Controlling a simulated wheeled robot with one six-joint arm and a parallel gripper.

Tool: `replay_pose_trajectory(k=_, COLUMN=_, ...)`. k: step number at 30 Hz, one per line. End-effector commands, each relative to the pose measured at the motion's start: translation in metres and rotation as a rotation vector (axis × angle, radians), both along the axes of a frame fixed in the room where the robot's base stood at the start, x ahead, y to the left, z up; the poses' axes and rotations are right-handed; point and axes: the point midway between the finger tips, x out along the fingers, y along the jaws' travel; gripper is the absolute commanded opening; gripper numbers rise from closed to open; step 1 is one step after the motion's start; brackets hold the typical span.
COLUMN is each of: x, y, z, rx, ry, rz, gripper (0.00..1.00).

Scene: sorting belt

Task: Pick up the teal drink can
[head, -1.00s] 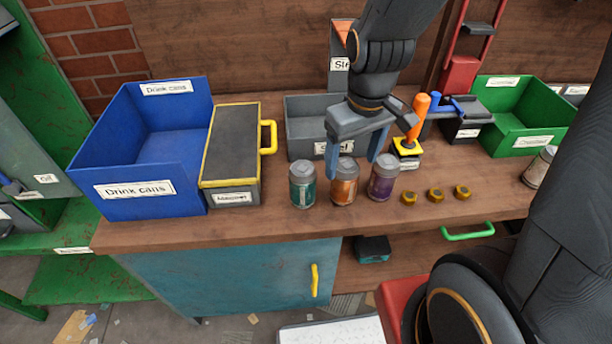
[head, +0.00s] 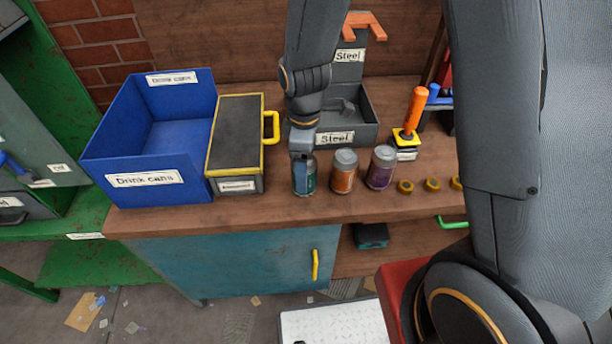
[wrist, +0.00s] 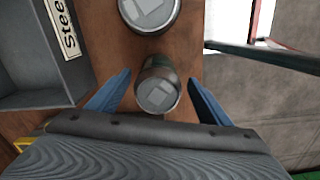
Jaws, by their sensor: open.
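The teal drink can (head: 304,177) stands upright on the wooden bench, leftmost in a row of three cans. The orange can (head: 343,172) and the purple can (head: 381,167) stand to its right. My gripper (head: 303,160) is directly over the teal can and hides part of its top. In the wrist view my gripper (wrist: 155,103) is open, with one blue finger on each side of a can's grey lid (wrist: 158,92), apart from it. Another can (wrist: 148,12) stands just beyond it there.
The blue "Drink cans" bin (head: 145,180) and a black box with yellow trim (head: 236,143) stand left of the cans. The grey "Steel" bin (head: 335,138) is behind them. Several small brass pieces (head: 432,184) lie to the right. The bench's front edge is close.

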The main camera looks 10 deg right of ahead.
Motion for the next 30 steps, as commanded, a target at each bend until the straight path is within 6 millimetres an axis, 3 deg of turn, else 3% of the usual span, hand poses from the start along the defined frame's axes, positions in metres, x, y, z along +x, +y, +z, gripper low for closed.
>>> replay_pose_trajectory(k=12, x=0.001, y=-0.003, z=-0.042, rx=-0.001, ry=0.003, rz=-0.001, gripper=0.72)
replay_pose_trajectory(k=23, x=0.002, y=-0.002, z=-0.048, rx=0.000, ry=0.000, rz=-0.001, gripper=0.72)
replay_pose_trajectory(k=30, x=0.002, y=-0.003, z=-0.048, rx=0.000, ry=0.000, rz=-0.001, gripper=0.34)
